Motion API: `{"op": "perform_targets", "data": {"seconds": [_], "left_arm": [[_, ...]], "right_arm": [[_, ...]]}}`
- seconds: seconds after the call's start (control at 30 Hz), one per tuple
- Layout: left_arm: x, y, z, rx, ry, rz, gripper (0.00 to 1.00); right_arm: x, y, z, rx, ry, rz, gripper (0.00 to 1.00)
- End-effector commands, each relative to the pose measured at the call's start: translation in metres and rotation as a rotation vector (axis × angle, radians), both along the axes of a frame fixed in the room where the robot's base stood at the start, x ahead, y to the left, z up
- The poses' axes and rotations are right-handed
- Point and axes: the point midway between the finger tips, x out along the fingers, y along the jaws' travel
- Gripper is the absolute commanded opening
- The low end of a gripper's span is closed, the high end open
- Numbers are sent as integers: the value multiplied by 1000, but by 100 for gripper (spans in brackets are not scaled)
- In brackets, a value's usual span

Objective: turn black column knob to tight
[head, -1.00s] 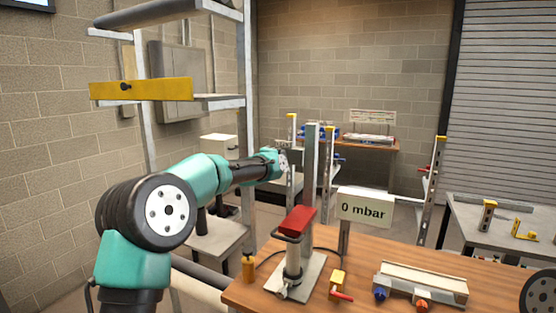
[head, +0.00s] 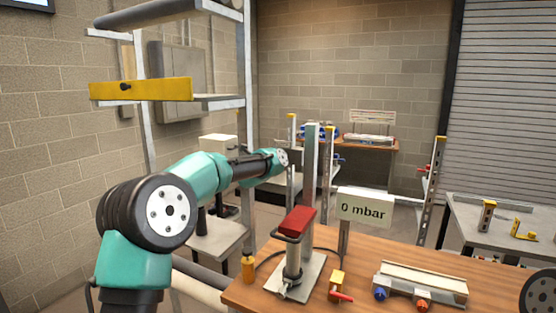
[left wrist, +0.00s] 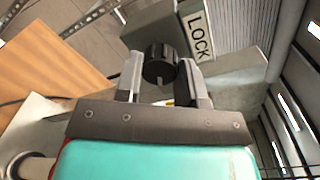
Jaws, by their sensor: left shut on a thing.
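The black ridged knob (left wrist: 160,63) is in the left wrist view, on the face of a grey column (left wrist: 228,72). A white plate reading LOCK (left wrist: 197,37) is beside the knob. My left gripper (left wrist: 159,74) has one finger on each side of the knob and is shut on it. In the head view the grey column (head: 311,150) stands upright behind the bench, and my left wrist ends just left of it. The knob and fingers cannot be made out there. My right gripper is out of view.
A metal rack (head: 249,100) stands at left.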

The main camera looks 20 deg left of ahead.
Motion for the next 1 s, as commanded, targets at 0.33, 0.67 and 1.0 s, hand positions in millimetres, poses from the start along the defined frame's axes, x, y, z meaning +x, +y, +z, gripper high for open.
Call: {"op": "perform_targets", "data": {"seconds": [0.33,0.67,1.0], "left_arm": [[0,0,0,-1,0,0,48],[0,0,0,-1,0,0,62],[-14,3,1,0,1,-1,62]], "right_arm": [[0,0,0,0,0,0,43],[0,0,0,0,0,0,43],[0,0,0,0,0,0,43]]}}
